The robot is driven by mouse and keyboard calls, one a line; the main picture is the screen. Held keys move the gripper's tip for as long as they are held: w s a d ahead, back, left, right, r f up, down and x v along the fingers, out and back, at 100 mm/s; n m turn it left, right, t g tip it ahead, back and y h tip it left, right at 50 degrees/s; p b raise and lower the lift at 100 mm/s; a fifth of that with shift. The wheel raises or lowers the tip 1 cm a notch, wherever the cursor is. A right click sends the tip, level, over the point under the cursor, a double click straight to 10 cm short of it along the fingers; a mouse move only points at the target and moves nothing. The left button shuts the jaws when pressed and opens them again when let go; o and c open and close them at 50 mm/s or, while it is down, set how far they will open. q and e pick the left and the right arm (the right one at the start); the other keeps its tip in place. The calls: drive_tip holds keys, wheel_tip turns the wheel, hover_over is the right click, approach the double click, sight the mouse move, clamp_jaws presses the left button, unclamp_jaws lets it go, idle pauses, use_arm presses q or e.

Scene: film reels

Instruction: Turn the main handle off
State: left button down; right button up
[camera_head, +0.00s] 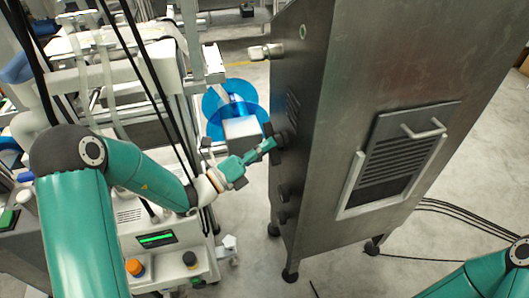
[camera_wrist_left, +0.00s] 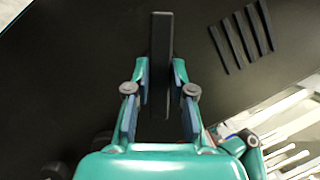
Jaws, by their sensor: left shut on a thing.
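The main handle (camera_wrist_left: 161,42) is a dark upright bar on the dark side face of the metal cabinet (camera_head: 320,110). My left gripper (camera_wrist_left: 160,88) is shut on the handle, with a finger on each side of its lower part. In the head view my left gripper (camera_head: 268,147) reaches the cabinet's left side at mid height, and the handle is mostly hidden there. My right arm shows only as a teal link at the lower right; its gripper is out of the frame.
Dark knobs (camera_head: 285,191) sit below the handle on the same face. Vent slots (camera_wrist_left: 240,38) are beside it. A blue film reel (camera_head: 214,104) and a white machine with a green display (camera_head: 157,239) stand left. Cables (camera_head: 470,212) cross the floor at right.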

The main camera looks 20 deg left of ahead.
use_arm(q)
drive_tip(key=shift+w+a+f+m+g+h+b, duration=0.15)
drive_tip(key=shift+m+g+h+b, duration=0.65)
drive_tip(key=shift+m, duration=1.75)
drive_tip(key=shift+d+f+m+g+h+b, duration=0.15)
drive_tip(key=shift+m+g+h+b, duration=0.25)
drive_tip(key=shift+m+h+b, duration=1.45)
drive_tip(key=shift+w+a+f+m+g+h+p, duration=0.25)
drive_tip(key=shift+m+g+h, duration=0.35)
drive_tip(key=shift+m, duration=2.7)
drive_tip(key=shift+s+d+m, duration=0.1)
drive_tip(key=shift+s+m, duration=0.1)
drive_tip(key=shift+m, duration=0.1)
drive_tip(key=c, duration=1)
unclamp_jaws()
drive_tip(key=shift+r, duration=0.2)
